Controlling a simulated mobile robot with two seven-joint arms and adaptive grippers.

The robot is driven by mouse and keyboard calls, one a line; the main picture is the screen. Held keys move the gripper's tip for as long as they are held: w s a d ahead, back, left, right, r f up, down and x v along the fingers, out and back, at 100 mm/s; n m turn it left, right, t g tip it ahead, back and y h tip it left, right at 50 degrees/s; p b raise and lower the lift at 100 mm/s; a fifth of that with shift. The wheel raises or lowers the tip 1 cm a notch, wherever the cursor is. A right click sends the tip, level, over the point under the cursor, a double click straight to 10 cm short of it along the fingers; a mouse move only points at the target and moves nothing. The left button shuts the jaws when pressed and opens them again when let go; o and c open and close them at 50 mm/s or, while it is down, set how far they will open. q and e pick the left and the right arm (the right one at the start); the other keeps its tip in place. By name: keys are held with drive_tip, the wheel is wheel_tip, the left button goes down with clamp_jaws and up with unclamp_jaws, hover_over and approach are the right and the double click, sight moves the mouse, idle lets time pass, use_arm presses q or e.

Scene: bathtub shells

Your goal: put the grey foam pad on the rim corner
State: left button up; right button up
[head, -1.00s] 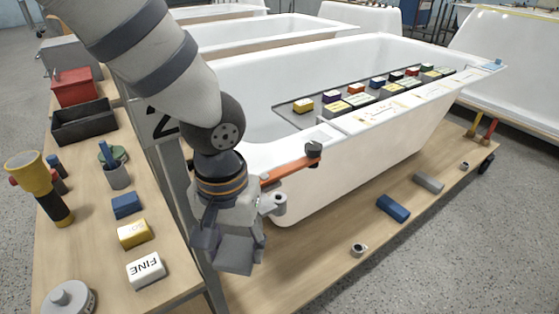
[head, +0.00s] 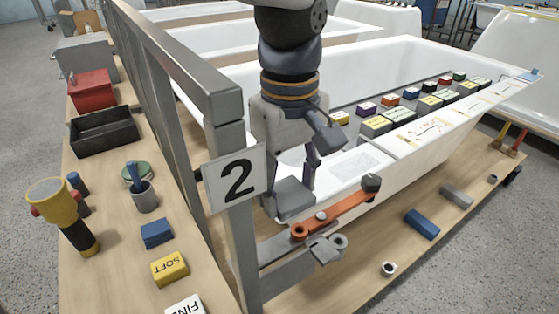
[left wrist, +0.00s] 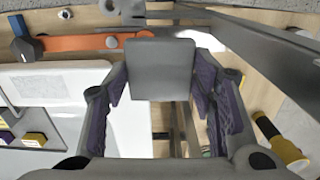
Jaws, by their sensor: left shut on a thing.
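My left gripper (head: 300,172) points down at the near end of the white bathtub shell (head: 415,172). It is shut on the grey foam pad (head: 290,197). In the left wrist view the pad (left wrist: 160,68) sits squarely between the purple-lined fingers (left wrist: 160,95). The tub's white rim (left wrist: 130,125) shows below and left of the pad there. The near rim corner is largely hidden by the gripper and pad in the head view. I cannot tell whether the pad touches the rim. My right gripper is not in view.
An orange lever clamp (head: 335,212) lies close beside the pad. A grey post with a "2" sign (head: 237,178) stands just left. Several coloured blocks stand on a dark tray over the tub. The left bench holds a yellow torch (head: 55,205), a black bin (head: 104,132) and sanding blocks.

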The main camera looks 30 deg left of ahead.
use_arm(q)
drive_tip(key=shift+w+r, duration=0.2)
drive_tip(key=shift+w, duration=0.1)
drive_tip(key=w+a+f, duration=0.2)
drive_tip(key=w+f, duration=0.1)
drive_tip(key=w+a+f+b, duration=0.1)
drive_tip(key=w+a+f, duration=0.1)
drive_tip(key=w+f, duration=0.1)
drive_tip(key=w+a+f+b, duration=0.1)
drive_tip(key=w+a+f, duration=0.1)
drive_tip(key=w, duration=0.3)
drive_tip(key=shift+a+f, duration=0.15)
drive_tip(key=shift+f, duration=0.55)
drive_tip(key=shift+w+a+f, duration=0.1)
drive_tip(key=shift+f, duration=0.75)
drive_tip(key=shift+w+a+f, duration=0.1)
drive_tip(key=shift+f, duration=0.75)
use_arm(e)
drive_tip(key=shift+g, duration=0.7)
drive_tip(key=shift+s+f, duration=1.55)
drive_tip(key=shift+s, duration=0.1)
use_arm(q)
drive_tip(key=shift+f, duration=0.2)
drive_tip(key=o, duration=0.8)
drive_tip(key=shift+o, duration=0.2)
drive_tip(key=shift+r, duration=0.1)
